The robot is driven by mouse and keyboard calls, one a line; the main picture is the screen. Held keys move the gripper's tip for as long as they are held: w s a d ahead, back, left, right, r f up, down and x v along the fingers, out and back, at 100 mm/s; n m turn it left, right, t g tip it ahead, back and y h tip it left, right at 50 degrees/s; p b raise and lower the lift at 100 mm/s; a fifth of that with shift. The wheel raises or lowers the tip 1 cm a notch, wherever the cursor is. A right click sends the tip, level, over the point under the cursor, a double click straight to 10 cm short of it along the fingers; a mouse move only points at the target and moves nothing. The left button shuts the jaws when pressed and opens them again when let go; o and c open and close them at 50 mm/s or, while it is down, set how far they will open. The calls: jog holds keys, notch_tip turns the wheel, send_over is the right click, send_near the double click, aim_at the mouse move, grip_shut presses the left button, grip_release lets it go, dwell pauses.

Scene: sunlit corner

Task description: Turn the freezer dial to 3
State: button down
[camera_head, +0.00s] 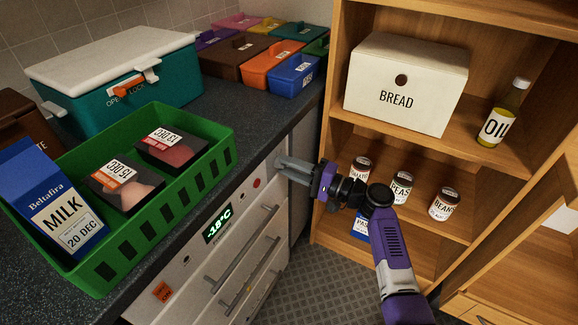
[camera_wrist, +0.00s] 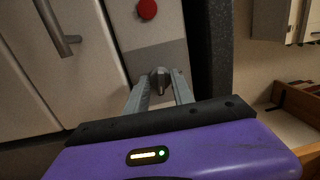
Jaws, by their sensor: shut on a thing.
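The freezer (camera_head: 190,268) is a pale front under the dark counter, with a lit display (camera_head: 217,224) reading -18°C. My gripper (camera_head: 287,168) reaches the upper right of this front. In the wrist view my gripper (camera_wrist: 162,80) has its two grey fingers closed around the small dark dial (camera_wrist: 159,76), on a grey panel. The fingers mostly cover the dial in the head view. I cannot read any numbers or the dial's setting.
A red button (camera_wrist: 147,9) is on the panel near the dial; long drawer handles (camera_head: 228,263) stick out lower. A green crate (camera_head: 205,184) with milk and meat packs stands on the counter above. A wooden shelf (camera_head: 325,205) stands close on the right.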

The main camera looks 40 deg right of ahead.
jog(key=c, duration=1.1)
grip_release()
jog(key=v, duration=0.7)
jog(key=shift+s+d+f, duration=0.1)
jog(key=shift+s+d, duration=0.05)
jog(key=shift+s, duration=0.25)
